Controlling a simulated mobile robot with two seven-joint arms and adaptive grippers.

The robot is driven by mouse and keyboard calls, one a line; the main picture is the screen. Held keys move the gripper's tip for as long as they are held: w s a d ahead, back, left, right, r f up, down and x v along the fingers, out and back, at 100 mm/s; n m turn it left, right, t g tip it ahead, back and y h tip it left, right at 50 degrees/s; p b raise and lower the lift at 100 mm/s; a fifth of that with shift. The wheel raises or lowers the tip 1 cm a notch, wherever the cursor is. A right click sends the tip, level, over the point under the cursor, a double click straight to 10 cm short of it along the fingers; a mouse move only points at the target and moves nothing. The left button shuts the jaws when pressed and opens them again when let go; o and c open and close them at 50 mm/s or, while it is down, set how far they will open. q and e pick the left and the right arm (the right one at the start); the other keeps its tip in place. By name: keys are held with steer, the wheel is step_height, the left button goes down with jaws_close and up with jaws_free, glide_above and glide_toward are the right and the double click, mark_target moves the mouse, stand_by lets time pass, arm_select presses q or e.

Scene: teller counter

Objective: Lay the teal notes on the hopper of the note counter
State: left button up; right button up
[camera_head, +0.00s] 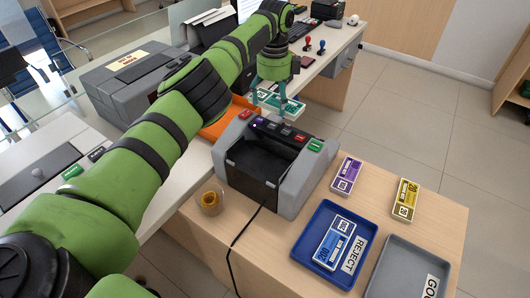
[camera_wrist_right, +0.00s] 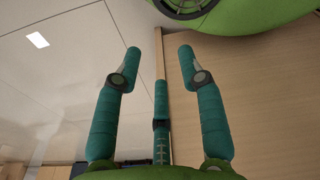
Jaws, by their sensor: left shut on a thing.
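The teal notes (camera_head: 288,106) are a flat bundle with white markings, held in the air just beyond the far side of the note counter. My left gripper (camera_head: 270,97) reaches across from the left and is shut on the notes; its fingers partly cover them. The note counter (camera_head: 298,192) is a grey machine with a dark open bay and a row of buttons on its top edge. The notes appear apart from the counter. My right gripper (camera_wrist_right: 160,60) shows only in the right wrist view; its teal fingers are spread with nothing between them.
A blue REJECT tray (camera_head: 311,268) holds a blue bundle (camera_head: 335,243). A grey tray (camera_head: 400,260) stands beside it. Purple notes (camera_head: 346,175) and yellow notes (camera_head: 407,200) lie on the wooden table. An orange tray (camera_head: 215,129) sits behind the counter; a small amber pot (camera_head: 211,200) stands in front-left.

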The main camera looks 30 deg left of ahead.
arm_select(q)
steer(key=shift+s+f, duration=0.2)
steer(key=shift+s, duration=1.05)
steer(key=shift+s+f+p, duration=0.2)
steer(key=shift+s+p, duration=0.15)
steer(key=s+f+p, duration=0.2)
steer(key=s+f, duration=0.1)
steer(key=s, duration=0.1)
steer(key=p, duration=0.1)
glide_above(258, 166)
step_height(258, 166, down, 2)
steer(key=shift+w+a+f, duration=0.1)
steer(key=shift+w+f, duration=0.05)
steer(key=shift+s+f+p, duration=0.25)
steer(key=shift+f+p, duration=0.1)
steer(key=shift+f, duration=0.15)
step_height(258, 166, down, 2)
steer(key=shift+f+p, duration=0.2)
steer(key=shift+p, duration=0.2)
steer(key=shift+w+f, duration=0.1)
steer(key=shift+f, duration=0.45)
arm_select(e)
steer(key=shift+s+r, duration=0.4)
steer(key=shift+r, duration=0.45)
steer(key=shift+s+r, duration=0.4)
steer(key=shift+r, duration=0.5)
steer(key=shift+s+r, duration=0.4)
steer(key=shift+r, duration=0.45)
